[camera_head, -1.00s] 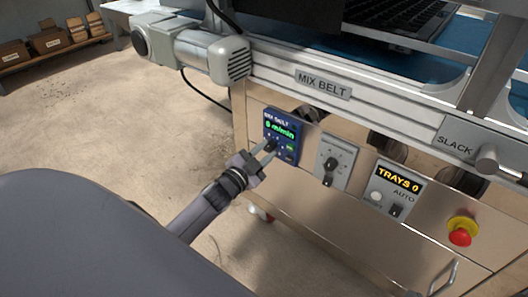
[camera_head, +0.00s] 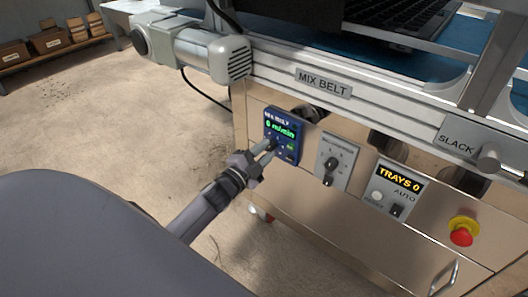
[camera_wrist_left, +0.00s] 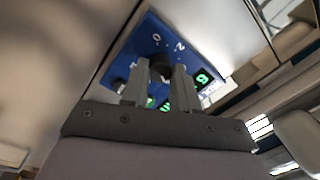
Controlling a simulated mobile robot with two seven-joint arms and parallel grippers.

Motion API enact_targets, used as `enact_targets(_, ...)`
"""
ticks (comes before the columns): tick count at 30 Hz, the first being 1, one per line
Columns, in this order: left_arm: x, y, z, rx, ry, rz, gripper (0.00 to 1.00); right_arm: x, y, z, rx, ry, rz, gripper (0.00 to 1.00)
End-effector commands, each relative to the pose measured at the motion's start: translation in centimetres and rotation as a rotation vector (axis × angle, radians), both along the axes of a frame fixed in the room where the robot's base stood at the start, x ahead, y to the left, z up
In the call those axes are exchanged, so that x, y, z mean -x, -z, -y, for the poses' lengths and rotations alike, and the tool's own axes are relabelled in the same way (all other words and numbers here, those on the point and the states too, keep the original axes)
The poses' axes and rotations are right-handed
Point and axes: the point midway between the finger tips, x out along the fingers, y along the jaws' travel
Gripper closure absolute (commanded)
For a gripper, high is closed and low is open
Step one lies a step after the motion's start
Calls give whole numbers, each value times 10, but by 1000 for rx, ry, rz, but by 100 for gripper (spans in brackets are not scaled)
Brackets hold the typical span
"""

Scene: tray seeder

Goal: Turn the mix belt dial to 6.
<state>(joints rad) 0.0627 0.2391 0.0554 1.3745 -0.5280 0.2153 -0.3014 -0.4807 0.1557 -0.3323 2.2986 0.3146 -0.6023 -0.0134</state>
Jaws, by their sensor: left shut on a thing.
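The blue mix belt panel (camera_head: 296,142) is on the front of the steel cabinet. Its green display (camera_head: 281,130) appears to read 6 m/min. My left gripper (camera_head: 271,147) comes in from the lower left and is shut on the panel's dial. In the left wrist view the dark dial (camera_wrist_left: 161,68) shows between the two fingers, with white scale numbers on the blue panel around it. The fingers hide part of the scale and of the display, and the dial's pointer cannot be made out. My right gripper is not in view.
A grey panel with a black knob (camera_head: 330,165) is right of the mix belt panel. Further right are the TRAYS 0 panel (camera_head: 395,190) and a red emergency stop button (camera_head: 461,236). The conveyor rail (camera_head: 390,110) runs above.

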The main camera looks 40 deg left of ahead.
Motion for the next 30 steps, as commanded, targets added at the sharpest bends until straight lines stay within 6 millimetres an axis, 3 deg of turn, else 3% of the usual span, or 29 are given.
enact_targets(4, 0, 1, 0, 1, 1, -1, 100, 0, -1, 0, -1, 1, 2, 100)
enact_targets(5, 0, 1, 0, 1, 1, -1, 61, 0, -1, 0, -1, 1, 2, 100)
enact_targets(6, 0, 1, 0, 1, 1, -1, 48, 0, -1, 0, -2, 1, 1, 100)
enact_targets(7, 0, 1, 0, 2, 1, -1, 45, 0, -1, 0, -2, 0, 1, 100)
enact_targets(19, 8, 0, 0, 3, 0, -2, 45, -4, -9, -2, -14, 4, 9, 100)
enact_targets(30, 57, 2, -3, 4, -1, -4, 45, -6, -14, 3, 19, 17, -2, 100)
